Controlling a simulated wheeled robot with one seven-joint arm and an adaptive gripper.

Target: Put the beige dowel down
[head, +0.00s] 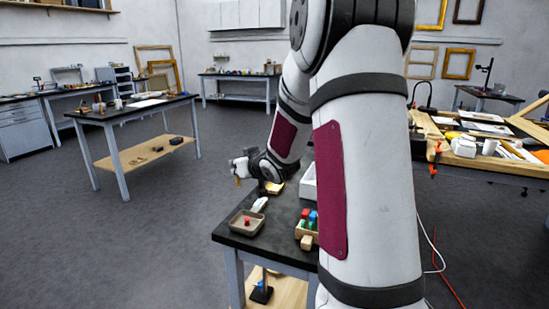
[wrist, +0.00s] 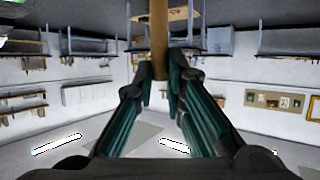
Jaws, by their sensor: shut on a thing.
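The beige dowel (wrist: 159,40) is held between the fingertips of my gripper (wrist: 161,82) in the wrist view. It runs up from the fingertips to the top edge of that picture. In the head view my gripper (head: 239,168) is small, at the left end of my arm, above and beyond the far left edge of the dark table. A short bit of the dowel (head: 237,181) hangs below it there, apart from the tabletop. My gripper is shut on the dowel.
Open floor lies to the left.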

